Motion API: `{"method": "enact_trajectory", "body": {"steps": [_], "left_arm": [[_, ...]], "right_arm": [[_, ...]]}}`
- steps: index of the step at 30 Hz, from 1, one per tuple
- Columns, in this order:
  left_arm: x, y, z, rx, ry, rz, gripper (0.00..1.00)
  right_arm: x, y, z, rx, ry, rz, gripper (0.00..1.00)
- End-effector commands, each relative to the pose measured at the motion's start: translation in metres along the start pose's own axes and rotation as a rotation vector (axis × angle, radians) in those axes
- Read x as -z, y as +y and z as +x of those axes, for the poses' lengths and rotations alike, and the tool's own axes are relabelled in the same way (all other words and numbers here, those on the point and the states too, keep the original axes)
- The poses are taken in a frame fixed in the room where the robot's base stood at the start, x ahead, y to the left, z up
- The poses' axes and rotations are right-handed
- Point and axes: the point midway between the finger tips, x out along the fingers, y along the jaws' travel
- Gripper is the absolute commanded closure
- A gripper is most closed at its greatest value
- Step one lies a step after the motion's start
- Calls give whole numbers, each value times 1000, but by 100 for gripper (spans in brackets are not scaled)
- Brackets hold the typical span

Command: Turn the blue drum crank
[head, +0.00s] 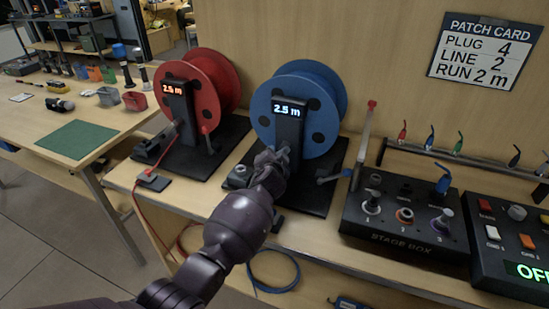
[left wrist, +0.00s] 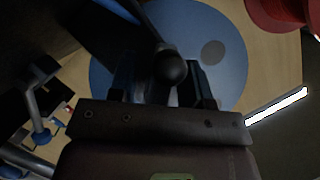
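The blue drum (head: 318,85) stands on a dark base behind a dark post with a display (head: 289,108) reading "2.5 m". My left gripper (head: 272,158) is in front of the post, low against the drum's near side. In the left wrist view, a dark rod ending in a round knob (left wrist: 172,68), seemingly the crank handle, lies between the spread fingers of my left gripper (left wrist: 165,85). The fingers look open, with no clear contact on the knob. The drum's blue face (left wrist: 222,35) is behind them. My arm hides part of the base. My right gripper is not in view.
A red drum (head: 215,75) stands to the left and a stage box (head: 405,225) to the right. A dark lever (head: 332,177) sticks out by the blue drum's base. An upright bar with a red tip (head: 365,135) stands beside it. A blue cable coil (head: 275,285) hangs below.

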Motion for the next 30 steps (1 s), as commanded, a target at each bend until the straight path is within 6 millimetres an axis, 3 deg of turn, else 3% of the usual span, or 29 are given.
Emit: {"method": "enact_trajectory", "body": {"steps": [8, 24, 30], "left_arm": [[1, -2, -6, 2, 2, 0, 55], [1, -2, -83, 1, 1, -2, 55], [0, 0, -102, 0, 1, -1, 55]], "right_arm": [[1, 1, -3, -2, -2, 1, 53], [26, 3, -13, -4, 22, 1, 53], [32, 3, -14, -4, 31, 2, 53]]}}
